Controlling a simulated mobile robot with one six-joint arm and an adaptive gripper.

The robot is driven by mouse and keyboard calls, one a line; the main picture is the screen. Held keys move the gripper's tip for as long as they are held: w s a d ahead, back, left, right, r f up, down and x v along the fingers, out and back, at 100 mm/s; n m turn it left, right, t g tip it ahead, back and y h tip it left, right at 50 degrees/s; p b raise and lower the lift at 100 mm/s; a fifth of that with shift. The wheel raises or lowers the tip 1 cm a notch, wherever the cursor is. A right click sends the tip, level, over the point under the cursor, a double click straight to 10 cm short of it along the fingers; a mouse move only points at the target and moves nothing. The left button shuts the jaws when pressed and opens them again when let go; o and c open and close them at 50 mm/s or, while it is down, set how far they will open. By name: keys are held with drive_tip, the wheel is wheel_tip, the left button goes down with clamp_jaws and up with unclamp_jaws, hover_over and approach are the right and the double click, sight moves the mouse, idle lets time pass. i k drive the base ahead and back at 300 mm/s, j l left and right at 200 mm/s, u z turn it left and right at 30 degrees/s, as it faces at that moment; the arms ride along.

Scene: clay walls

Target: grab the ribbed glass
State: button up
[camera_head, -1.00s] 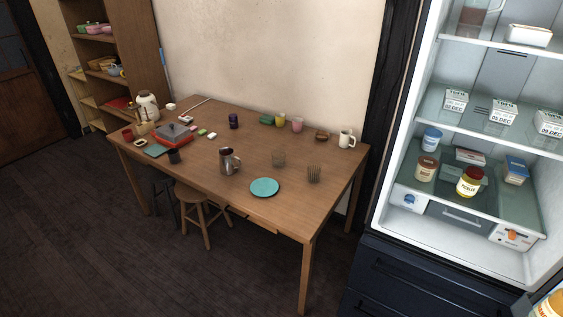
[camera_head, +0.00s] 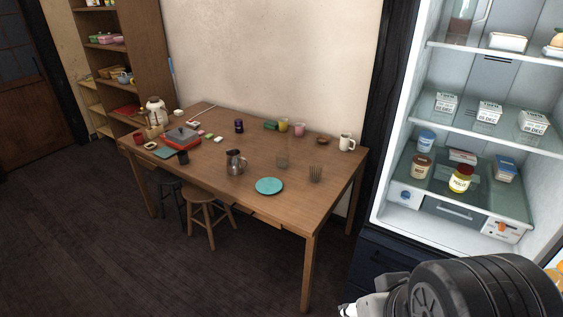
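A clear glass with vertical ribs (camera_head: 315,173) stands upright on the wooden table (camera_head: 262,216), near its right end and just right of a teal plate (camera_head: 269,186). A second clear glass (camera_head: 282,160) stands behind the plate, to the left; its surface is too faint to judge. Part of my arm is at the bottom right, in front of the fridge. What seems to be the edge of my gripper (camera_head: 362,303) shows at the bottom of the picture, well apart from the glasses. Its fingers are mostly cut off, so their opening is hidden.
A metal pitcher (camera_head: 235,162) stands left of the plate. A white mug (camera_head: 346,142), a pink cup (camera_head: 299,129) and a yellow cup (camera_head: 283,125) stand along the back. Two stools are at the table's front. An open fridge (camera_head: 470,200) stands at the right.

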sight(316, 172)
drive_tip(key=i+j, duration=0.15)
drive_tip(key=i, duration=0.5)
drive_tip(key=i+j, duration=0.1)
drive_tip(key=i, duration=0.6)
drive_tip(key=i+j, duration=0.15)
drive_tip(key=i, duration=0.5)
